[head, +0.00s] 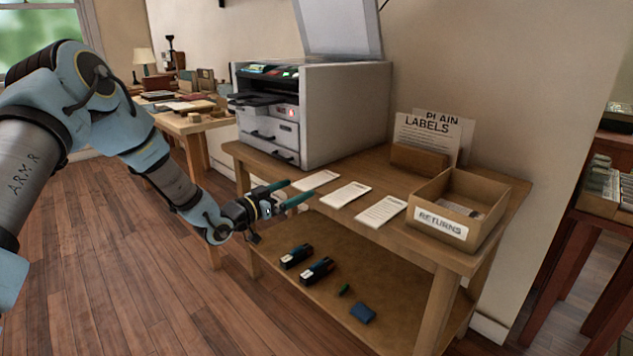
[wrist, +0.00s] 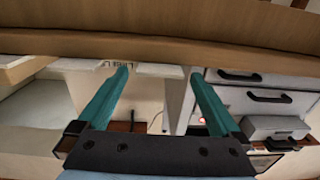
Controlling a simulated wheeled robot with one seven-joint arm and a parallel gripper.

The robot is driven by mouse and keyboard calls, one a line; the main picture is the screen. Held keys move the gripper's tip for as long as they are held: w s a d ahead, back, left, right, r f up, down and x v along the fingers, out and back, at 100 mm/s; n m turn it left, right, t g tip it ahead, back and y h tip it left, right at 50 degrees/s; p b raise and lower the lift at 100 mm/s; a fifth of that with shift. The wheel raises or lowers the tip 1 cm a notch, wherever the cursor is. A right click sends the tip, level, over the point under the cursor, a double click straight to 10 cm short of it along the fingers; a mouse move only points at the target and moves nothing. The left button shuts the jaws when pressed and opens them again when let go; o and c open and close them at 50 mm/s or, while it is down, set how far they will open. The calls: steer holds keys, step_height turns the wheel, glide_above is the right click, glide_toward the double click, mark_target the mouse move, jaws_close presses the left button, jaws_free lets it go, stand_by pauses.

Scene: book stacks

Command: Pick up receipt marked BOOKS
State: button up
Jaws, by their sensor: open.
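Three white paper slips lie in a row along the front edge of the wooden table: a left slip (head: 315,180), a middle slip (head: 346,194) and a right slip (head: 381,211). Their print is too small to read, so I cannot tell which is marked BOOKS. My gripper (head: 300,190), with teal fingers, is open at the table's front edge, near the left slip. In the upside-down wrist view, pale slip edges show along the table edge, one between the fingertips (wrist: 160,73). Nothing is visibly held.
A large printer (head: 340,115) with raised lid stands left of the slips. A cardboard RETURNS box (head: 443,227) stands right, with a PLAIN LABELS sign (head: 437,130) behind. The lower shelf (head: 385,290) holds dark cartridges (head: 317,270) and a blue item (head: 363,313).

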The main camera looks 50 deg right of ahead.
steer(key=shift+d, duration=0.55)
steer(key=c, duration=1.2)
steer(key=shift+c, duration=0.2)
